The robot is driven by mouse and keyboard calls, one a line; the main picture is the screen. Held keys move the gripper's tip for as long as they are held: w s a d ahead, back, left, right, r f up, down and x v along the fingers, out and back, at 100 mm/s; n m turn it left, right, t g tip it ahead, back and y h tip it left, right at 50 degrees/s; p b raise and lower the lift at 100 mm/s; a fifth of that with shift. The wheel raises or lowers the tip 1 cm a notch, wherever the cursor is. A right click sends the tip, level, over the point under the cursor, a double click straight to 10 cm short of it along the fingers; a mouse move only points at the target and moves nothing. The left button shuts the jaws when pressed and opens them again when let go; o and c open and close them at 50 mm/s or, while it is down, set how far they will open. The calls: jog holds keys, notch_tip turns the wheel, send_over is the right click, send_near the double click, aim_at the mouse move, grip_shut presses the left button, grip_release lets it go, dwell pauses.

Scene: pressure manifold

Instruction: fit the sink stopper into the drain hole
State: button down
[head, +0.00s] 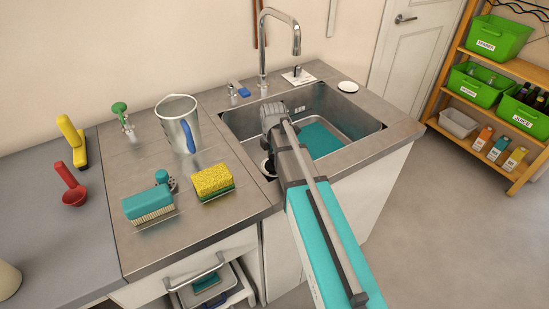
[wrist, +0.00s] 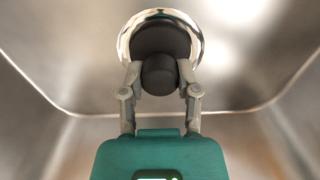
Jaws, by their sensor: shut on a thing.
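The sink stopper (wrist: 160,40) is black, with a round disc and a thick knob facing the wrist camera. My gripper (wrist: 160,78) is shut on the knob, with one grey finger on each side. A shiny metal drain ring (wrist: 126,45) shows around the disc, at its top and sides. The disc covers the hole inside the ring; I cannot tell whether it is seated or just above. The lower part of the ring is hidden by the knob and fingers. In the head view my arm reaches over the sink (head: 345,112) and hides much of its left part.
A chrome faucet (head: 263,50) stands behind the sink. A metal pitcher (head: 177,120), a yellow sponge (head: 211,179) and a teal brush (head: 148,204) are on the counter left of it. A flat teal thing (head: 320,140) shows in the basin. The right rim is mostly clear.

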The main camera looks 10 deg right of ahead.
aim_at(273, 156)
jog(key=shift+c, duration=1.7)
grip_release()
jog(key=shift+f, duration=0.1)
jog(key=shift+r, duration=0.2)
notch_tip(273, 156, up, 12)
jog(key=p, duration=1.2)
jog(key=shift+p, duration=0.3)
